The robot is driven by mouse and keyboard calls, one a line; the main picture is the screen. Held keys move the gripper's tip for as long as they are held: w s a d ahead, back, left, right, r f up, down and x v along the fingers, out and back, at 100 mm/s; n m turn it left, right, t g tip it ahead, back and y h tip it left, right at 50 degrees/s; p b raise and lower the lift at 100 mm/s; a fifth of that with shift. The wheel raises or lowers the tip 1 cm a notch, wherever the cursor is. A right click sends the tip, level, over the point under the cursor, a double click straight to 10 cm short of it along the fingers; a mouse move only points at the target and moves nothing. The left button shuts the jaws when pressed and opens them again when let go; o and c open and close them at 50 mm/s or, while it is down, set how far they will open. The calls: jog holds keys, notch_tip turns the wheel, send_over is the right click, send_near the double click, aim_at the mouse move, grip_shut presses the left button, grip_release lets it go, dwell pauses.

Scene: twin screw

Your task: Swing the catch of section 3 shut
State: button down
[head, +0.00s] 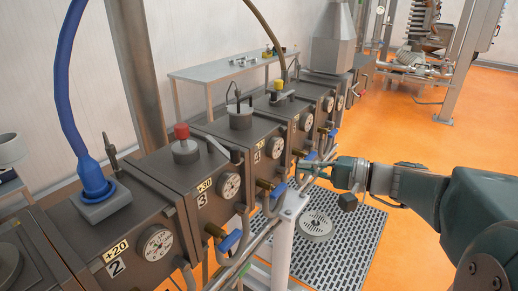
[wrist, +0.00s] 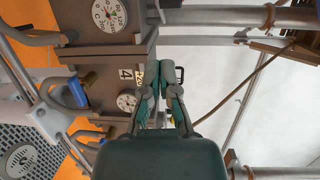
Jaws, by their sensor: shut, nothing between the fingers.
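Section 3 (head: 183,196) is a dark brown metal block with a "3" plate, a round dial (head: 229,186) and a red knob (head: 181,132) on top. My gripper (head: 318,166) is shut and empty, in front of the row and to the right of section 3. In the wrist view my gripper (wrist: 161,80) hides part of the section marked 4 (wrist: 107,70). I cannot make out section 3's catch there.
Section 2 (head: 90,235) with a blue cable (head: 62,85) stands at the near left; section 4 (head: 236,138) stands beyond section 3. Blue-handled valves (head: 230,240) and pipes stick out along the front. A grey grating (head: 340,240) lies on the orange floor (head: 415,135).

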jog(key=w+a+t, duration=0.1)
jog(key=w+a, duration=0.4)
jog(key=a, duration=0.6)
jog(key=shift+a+r+y, duration=0.15)
jog(key=shift+r+y, duration=0.15)
jog(key=shift+r, duration=0.05)
jog(key=shift+s+m, duration=0.15)
jog(key=shift+m, duration=0.15)
